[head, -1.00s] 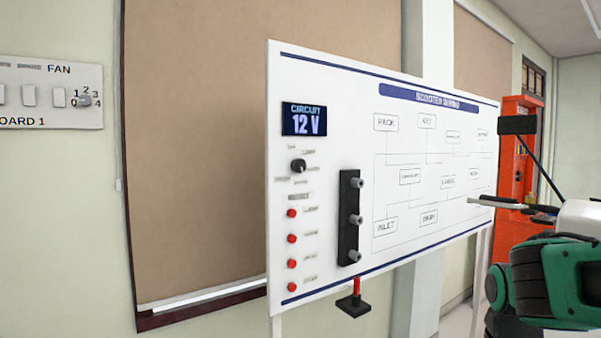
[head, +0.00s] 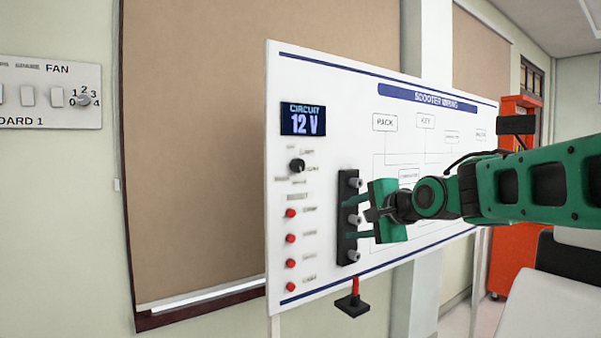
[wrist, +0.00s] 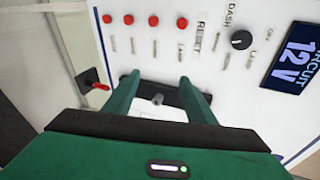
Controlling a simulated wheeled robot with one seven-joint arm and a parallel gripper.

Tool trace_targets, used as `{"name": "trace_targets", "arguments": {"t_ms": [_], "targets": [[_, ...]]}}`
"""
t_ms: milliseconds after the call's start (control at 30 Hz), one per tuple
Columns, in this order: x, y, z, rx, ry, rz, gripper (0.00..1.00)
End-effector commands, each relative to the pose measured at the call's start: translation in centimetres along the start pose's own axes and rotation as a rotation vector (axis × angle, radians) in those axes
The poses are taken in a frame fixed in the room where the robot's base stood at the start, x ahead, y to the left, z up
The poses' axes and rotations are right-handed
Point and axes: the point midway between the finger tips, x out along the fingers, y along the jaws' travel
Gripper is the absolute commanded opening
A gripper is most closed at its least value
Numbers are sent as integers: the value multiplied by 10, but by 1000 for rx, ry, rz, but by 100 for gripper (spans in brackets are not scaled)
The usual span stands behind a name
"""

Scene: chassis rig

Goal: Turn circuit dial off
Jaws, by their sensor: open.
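The circuit dial (head: 297,166) is a small black round knob on the white panel, just under the blue display (head: 303,119) that reads "CIRCUIT 12 V". In the wrist view the dial (wrist: 241,40) is at the upper right, beside the display (wrist: 293,50). My green gripper (head: 358,235) is in front of the black strip with grey knobs, to the right of and below the dial. In the wrist view my gripper (wrist: 162,88) has its two fingers apart, with a grey knob of the strip showing between them. Nothing is held.
The black strip (head: 347,242) with grey knobs projects from the panel near my fingers. Red buttons (head: 291,238) line the panel below the dial. A red lever (head: 355,287) on a black base sits at the panel's lower edge. A separate fan switchboard (head: 50,92) is on the left wall.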

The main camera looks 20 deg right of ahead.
Motion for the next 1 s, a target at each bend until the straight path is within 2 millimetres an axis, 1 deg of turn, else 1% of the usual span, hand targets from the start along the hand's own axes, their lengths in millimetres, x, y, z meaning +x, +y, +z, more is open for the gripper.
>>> {"name": "trace_targets", "arguments": {"t_ms": [33,100,200,300,433,567,900,1000], "targets": [[4,-26,10,77,-36,-70,50],[6,-59,25,183,-98,-154,50],[5,-93,42,305,-178,-238,50],[2,-113,52,382,-232,-284,50],[3,-124,58,419,-262,-304,50],[14,-127,60,422,-262,-303,50],[68,-146,71,419,-261,-302,50],[81,-151,73,420,-260,-302,50]]}}
